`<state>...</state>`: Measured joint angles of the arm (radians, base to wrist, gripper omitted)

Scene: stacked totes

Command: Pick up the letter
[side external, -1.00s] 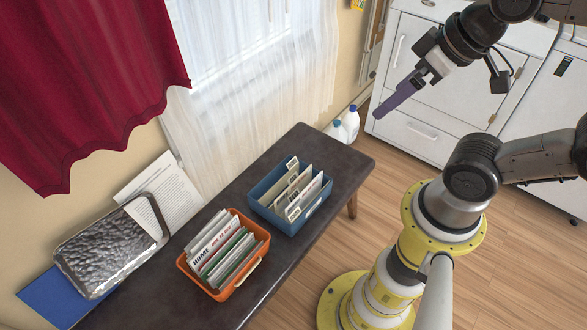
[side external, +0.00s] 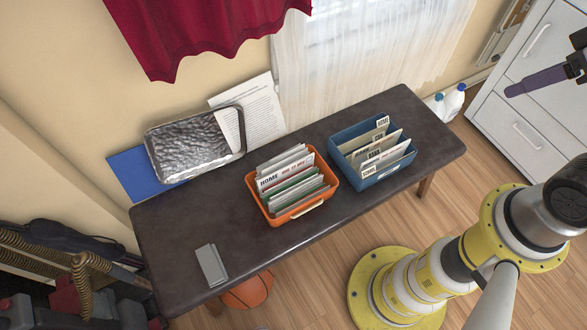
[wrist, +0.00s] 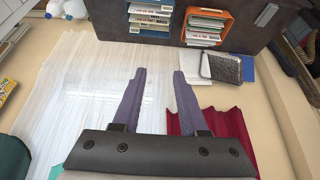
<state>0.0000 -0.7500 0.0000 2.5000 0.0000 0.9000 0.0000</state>
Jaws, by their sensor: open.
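The letter (side external: 250,112) is a white printed sheet leaning upright against the wall behind the dark table, its left part hidden behind a silver textured tray (side external: 195,145). In the wrist view a pale sheet that looks like the letter (wrist: 192,66) shows beside the tray. My gripper (side external: 508,91) is at the right edge of the side view, well to the right of the letter and away from the table. In the wrist view its two purple fingers (wrist: 159,72) are apart with nothing between them.
An orange bin (side external: 327,207) and a blue bin (side external: 378,183), both full of file cards, stand on the table (side external: 185,232). A grey flat object (side external: 211,265) lies at the front left. A curtain (side external: 360,60) hangs behind.

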